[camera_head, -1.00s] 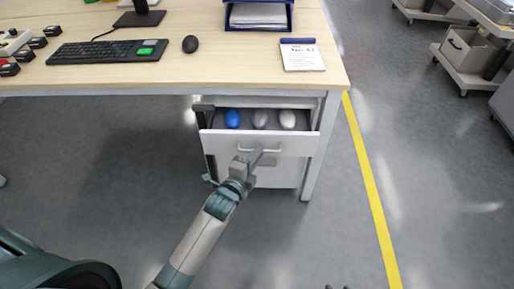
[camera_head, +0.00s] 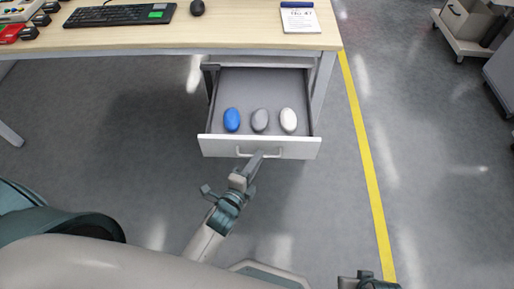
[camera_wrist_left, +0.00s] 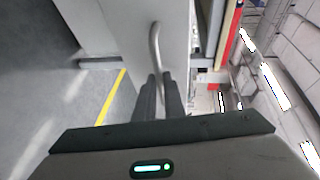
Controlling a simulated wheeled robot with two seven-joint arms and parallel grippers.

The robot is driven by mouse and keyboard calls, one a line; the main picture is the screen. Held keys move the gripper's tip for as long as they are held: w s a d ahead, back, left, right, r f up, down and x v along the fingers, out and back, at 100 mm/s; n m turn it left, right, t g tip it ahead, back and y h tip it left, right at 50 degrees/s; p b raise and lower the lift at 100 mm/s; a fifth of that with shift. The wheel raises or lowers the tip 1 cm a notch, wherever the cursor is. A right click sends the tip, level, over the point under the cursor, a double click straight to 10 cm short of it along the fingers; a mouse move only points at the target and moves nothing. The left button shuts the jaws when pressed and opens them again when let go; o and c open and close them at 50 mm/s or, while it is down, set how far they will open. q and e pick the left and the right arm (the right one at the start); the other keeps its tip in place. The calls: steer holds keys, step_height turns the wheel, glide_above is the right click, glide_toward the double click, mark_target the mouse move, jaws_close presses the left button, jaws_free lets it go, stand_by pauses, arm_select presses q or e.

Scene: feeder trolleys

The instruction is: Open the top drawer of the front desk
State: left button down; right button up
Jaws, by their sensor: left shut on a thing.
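The top drawer (camera_head: 302,148) of the desk (camera_head: 240,40) is pulled well out, with its grey inside showing. Its front carries a pale bar handle (camera_head: 274,154). My left gripper (camera_head: 256,162) is shut on this handle. In the left wrist view, the two dark fingers (camera_wrist_left: 160,88) close around the lower part of the curved handle (camera_wrist_left: 155,42). A blue egg-shaped object (camera_head: 232,120), a grey one (camera_head: 260,121) and a white one (camera_head: 288,120) lie in a row near the drawer's front. Part of my right gripper (camera_head: 368,282) seems to show at the bottom edge; its fingers are unclear.
A keyboard (camera_head: 120,14), a mouse (camera_head: 197,7) and a notepad (camera_head: 299,20) lie on the desktop. A yellow floor line (camera_head: 366,160) runs right of the desk. A trolley (camera_head: 470,40) stands at the upper right. The floor before the drawer is clear except for my body.

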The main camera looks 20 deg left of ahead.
arm_select(q)
steer(key=shift+s+d, duration=0.1)
steer(key=shift+s, duration=0.3)
arm_select(e)
steer(key=shift+f, duration=0.3)
arm_select(q)
steer(key=c, duration=1.8)
jaws_free()
steer(key=shift+c, duration=0.2)
steer(key=v, duration=1.7)
steer(key=shift+s, duration=0.15)
arm_select(e)
steer(key=shift+r, duration=0.45)
arm_select(q)
steer(key=shift+f, duration=0.15)
arm_select(e)
steer(key=shift+f, duration=0.2)
